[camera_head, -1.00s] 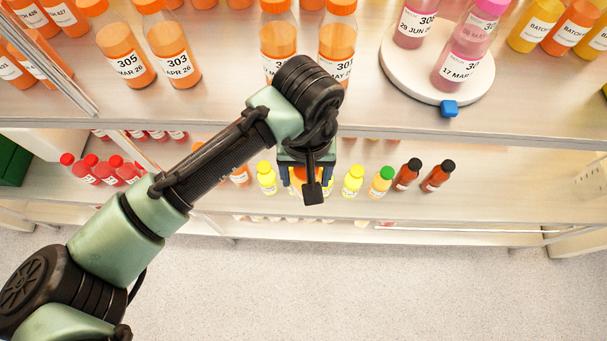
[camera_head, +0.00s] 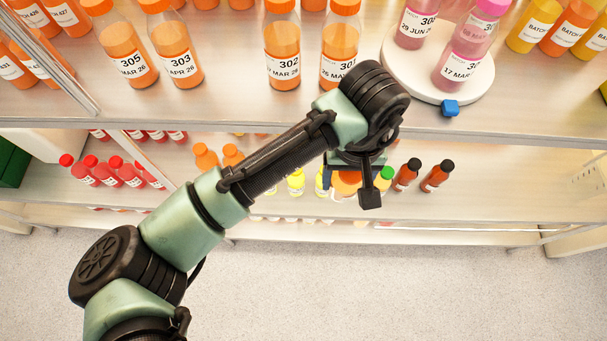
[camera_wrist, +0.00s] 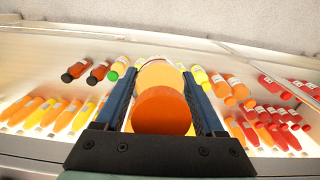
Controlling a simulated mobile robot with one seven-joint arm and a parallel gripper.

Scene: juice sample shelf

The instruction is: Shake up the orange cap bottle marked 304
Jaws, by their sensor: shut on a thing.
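My gripper (camera_head: 348,178) is shut on an orange cap bottle, out in front of the lower shelf and mostly hidden behind my wrist in the head view. A bit of the held bottle's orange (camera_head: 347,184) shows under the wrist. In the wrist view, my gripper (camera_wrist: 160,75) has a blue finger on each side of the held bottle (camera_wrist: 160,110), whose wide orange cap faces the camera. Its number cannot be read. Orange cap bottles marked 305 (camera_head: 128,60), 303 (camera_head: 178,58), 302 (camera_head: 283,60) and one partly readable as 301 (camera_head: 338,62) stand on the upper shelf.
Red bottles (camera_head: 105,173), yellow bottles (camera_head: 296,182) and dark-capped bottles (camera_head: 436,178) line the lower shelf. The floor (camera_head: 400,290) in front is clear.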

